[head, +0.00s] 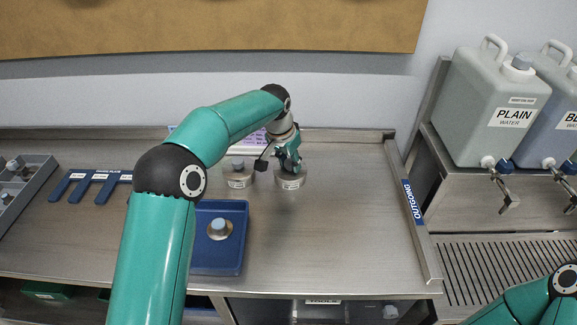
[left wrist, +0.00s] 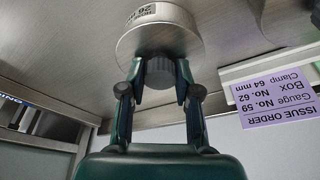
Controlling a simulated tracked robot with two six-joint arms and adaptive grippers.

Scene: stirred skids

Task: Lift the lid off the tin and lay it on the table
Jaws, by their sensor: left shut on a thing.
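A round metal tin (head: 290,183) with a label on its side stands toward the back of the steel table. My left gripper (head: 289,163) points down onto its top. In the left wrist view the gripper (left wrist: 160,85) is shut on the dark ribbed knob (left wrist: 159,72) in the middle of the tin's round metal top (left wrist: 160,38). Its fingers press the knob from both sides. I cannot make out a gap between lid and tin body. My right gripper is out of view; only part of that arm shows at the lower right.
A second, similar tin (head: 238,179) stands close on the left. A blue tray (head: 233,265) holds a round piece with a pale blue knob (head: 219,226). A purple issue card (left wrist: 275,100) stands behind. The table right of the tin is clear up to the raised edge (head: 413,215).

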